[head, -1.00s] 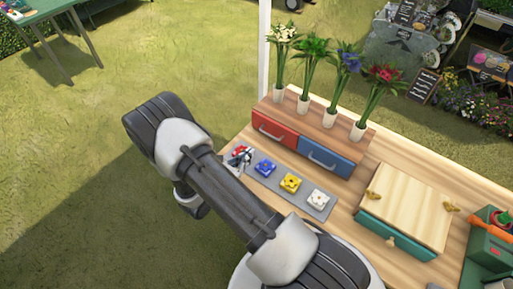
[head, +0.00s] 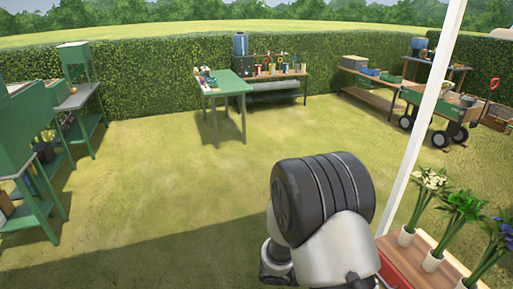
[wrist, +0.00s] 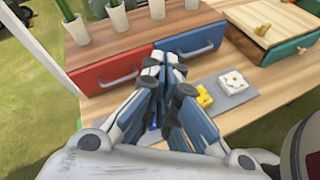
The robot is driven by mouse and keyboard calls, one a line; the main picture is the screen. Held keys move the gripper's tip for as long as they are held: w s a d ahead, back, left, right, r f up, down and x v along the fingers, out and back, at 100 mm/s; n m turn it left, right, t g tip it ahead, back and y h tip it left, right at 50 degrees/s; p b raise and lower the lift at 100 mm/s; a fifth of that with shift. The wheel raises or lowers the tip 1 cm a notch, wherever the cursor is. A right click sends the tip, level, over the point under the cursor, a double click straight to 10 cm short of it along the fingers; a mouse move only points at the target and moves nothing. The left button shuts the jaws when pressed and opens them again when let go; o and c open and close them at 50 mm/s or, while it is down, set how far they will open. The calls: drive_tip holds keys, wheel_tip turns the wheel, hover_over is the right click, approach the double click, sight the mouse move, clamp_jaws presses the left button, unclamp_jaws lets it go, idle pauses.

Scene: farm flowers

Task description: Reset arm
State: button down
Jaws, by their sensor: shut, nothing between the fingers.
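My gripper (wrist: 163,75) shows in the wrist view with its fingers together and nothing held. It hangs over the front of the wooden table, before a red drawer (wrist: 105,75) and a blue drawer (wrist: 190,42). In the head view my arm's elbow fills the lower middle, and the gripper is out of that frame.
A grey mat (wrist: 238,96) holds a yellow piece (wrist: 204,95) and a white piece (wrist: 232,79). Vases of flowers (head: 435,250) stand on the drawer unit. A white post (head: 425,130) rises beside the table. A green table (head: 228,84) stands across open grass.

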drive_tip(key=s+a+r+m+g+y, duration=0.25)
drive_tip(key=s+r+m+y, duration=0.35)
drive_tip(key=s+r+m, duration=0.35)
drive_tip(key=s+a+r+m+t+y, duration=0.4)
drive_tip(key=s+a+r+t+y, duration=0.2)
drive_tip(key=a+r, duration=0.3)
drive_tip(key=shift+s+a+t+y, duration=0.4)
drive_tip(key=shift+a+t+y, duration=0.15)
drive_tip(key=shift+a+y, duration=0.35)
drive_tip(key=shift+m, duration=0.25)
